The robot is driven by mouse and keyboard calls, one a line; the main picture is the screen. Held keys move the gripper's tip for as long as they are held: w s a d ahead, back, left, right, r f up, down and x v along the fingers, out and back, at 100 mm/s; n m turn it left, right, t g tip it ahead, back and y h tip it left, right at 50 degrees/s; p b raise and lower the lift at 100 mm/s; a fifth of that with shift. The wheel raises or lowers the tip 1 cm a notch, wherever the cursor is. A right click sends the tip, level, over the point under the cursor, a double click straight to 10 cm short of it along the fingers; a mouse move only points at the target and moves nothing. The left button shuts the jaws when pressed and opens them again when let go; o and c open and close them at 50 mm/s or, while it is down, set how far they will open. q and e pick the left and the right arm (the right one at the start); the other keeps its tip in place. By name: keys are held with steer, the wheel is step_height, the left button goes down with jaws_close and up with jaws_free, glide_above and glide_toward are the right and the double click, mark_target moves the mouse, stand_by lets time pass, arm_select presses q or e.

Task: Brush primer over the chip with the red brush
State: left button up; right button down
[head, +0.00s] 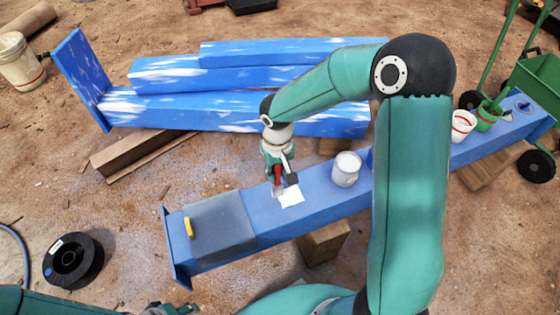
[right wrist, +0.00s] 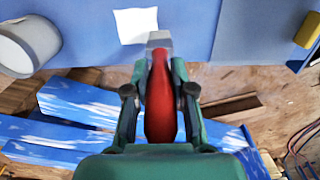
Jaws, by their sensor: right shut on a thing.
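The red brush (right wrist: 160,100) is held between the fingers of my right gripper (head: 279,178), its head pointing down to the blue beam (head: 320,195). The right gripper also shows in the right wrist view (right wrist: 158,95), shut on the red handle. A white, roughly square patch (head: 291,198), seemingly the chip, lies on the beam's top. It also shows in the right wrist view (right wrist: 137,24), where the brush head overlaps its edge; I cannot tell whether they touch. A white pot (head: 346,168) stands to the right. At the bottom edge, part of my left gripper (head: 170,309) shows, its jaws unclear.
A grey pad (head: 220,222) and a yellow item (head: 188,228) are on the beam's left end. A white cup (head: 463,125) and a green cup (head: 487,116) stand at its right. More blue beams (head: 230,107) lie behind. A black spool (head: 70,260) lies on the ground.

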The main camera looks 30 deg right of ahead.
steer(key=shift+r+p, duration=1.7)
steer(key=shift+r, duration=1.05)
